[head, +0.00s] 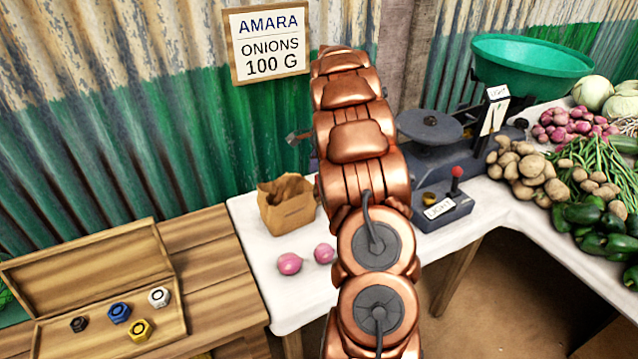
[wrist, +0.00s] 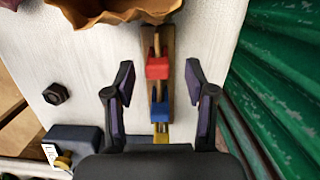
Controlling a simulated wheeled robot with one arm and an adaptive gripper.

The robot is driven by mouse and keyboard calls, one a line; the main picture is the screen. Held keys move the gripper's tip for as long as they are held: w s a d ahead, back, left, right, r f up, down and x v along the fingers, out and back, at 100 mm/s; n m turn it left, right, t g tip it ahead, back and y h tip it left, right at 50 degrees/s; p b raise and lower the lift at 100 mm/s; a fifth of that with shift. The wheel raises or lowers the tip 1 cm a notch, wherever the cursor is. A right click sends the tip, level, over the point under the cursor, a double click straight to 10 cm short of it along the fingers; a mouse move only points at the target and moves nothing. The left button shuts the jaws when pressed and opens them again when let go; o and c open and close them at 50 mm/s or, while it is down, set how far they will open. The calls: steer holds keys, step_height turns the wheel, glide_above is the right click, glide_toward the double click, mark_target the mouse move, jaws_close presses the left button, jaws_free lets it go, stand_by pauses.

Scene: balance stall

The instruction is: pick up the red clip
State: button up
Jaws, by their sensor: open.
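The red clip (head: 0,0) is not discernible in the head view, where my arm blocks that part of the table.THINGS: In the wrist view the red clip (wrist: 157,68) sits on a narrow wooden strip (wrist: 169,40), above a blue clip (wrist: 159,111) and a yellow clip (wrist: 161,131) in the picture. My gripper (wrist: 158,80) is open and empty. Its two dark fingers stand apart, left and right of the strip, with the red clip in line with the gap between their tips. I cannot tell how far the tips are above the clip. In the head view my arm hides the clips and most of the gripper.
A paper bag (head: 288,206) stands near the strip, with two onions (head: 290,263) in front. A dark hex weight (wrist: 56,94) lies on the white table. A scale (head: 432,128) and a light box (head: 440,208) stand right. The green wall (wrist: 285,85) is close.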

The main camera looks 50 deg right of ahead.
mark_target(318, 183)
steer(key=shift+a+f, duration=0.2)
steer(key=shift+f, duration=1)
steer(key=shift+a+f, duration=0.15)
steer(key=shift+f, duration=1)
steer(key=c, duration=0.9)
steer(key=shift+o, duration=0.2)
steer(key=shift+r, duration=0.1)
